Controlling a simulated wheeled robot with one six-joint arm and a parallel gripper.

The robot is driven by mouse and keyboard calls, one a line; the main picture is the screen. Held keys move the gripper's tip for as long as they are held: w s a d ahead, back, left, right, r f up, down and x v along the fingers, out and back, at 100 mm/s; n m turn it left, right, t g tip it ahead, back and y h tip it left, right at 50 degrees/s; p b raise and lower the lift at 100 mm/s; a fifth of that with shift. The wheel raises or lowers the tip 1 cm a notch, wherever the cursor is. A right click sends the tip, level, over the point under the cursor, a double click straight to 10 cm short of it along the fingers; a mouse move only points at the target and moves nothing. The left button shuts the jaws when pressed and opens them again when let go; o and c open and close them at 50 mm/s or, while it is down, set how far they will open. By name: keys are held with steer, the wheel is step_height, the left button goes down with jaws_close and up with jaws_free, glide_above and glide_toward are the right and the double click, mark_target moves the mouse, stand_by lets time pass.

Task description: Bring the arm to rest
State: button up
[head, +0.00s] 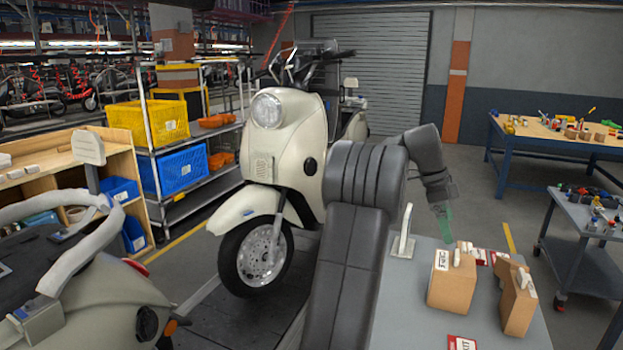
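My dark grey arm rises through the middle of the head view, bends over to the right and hangs down at its far end. My gripper (442,210) is at that end, pointing down, above and behind the far edge of the grey table as seen here. A green part shows at its tip; I cannot tell whether it is fingers or a held thing. The gripper is too small and dark to show whether it is open or shut.
Two cardboard boxes (452,283) and (517,303) stand on the grey table (410,310), near a pale upright bracket (403,240). A cream scooter (290,150) stands left of my arm. A tool cart (580,212) and a workbench (540,142) stand at right.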

mark_target(456, 253)
steer(key=x, duration=1)
steer(key=shift+r+p, duration=0.35)
steer(key=shift+p, duration=0.15)
steer(key=shift+f+b, duration=0.35)
steer(key=shift+b, duration=0.05)
steer(key=v, duration=1.3)
steer(key=x, duration=1.3)
steer(key=shift+s+f, duration=0.1)
steer(key=shift+f, duration=0.05)
step_height(456, 253, up, 19)
steer(key=p, duration=1.2)
steer(key=shift+f, duration=0.25)
steer(key=shift+d, duration=0.1)
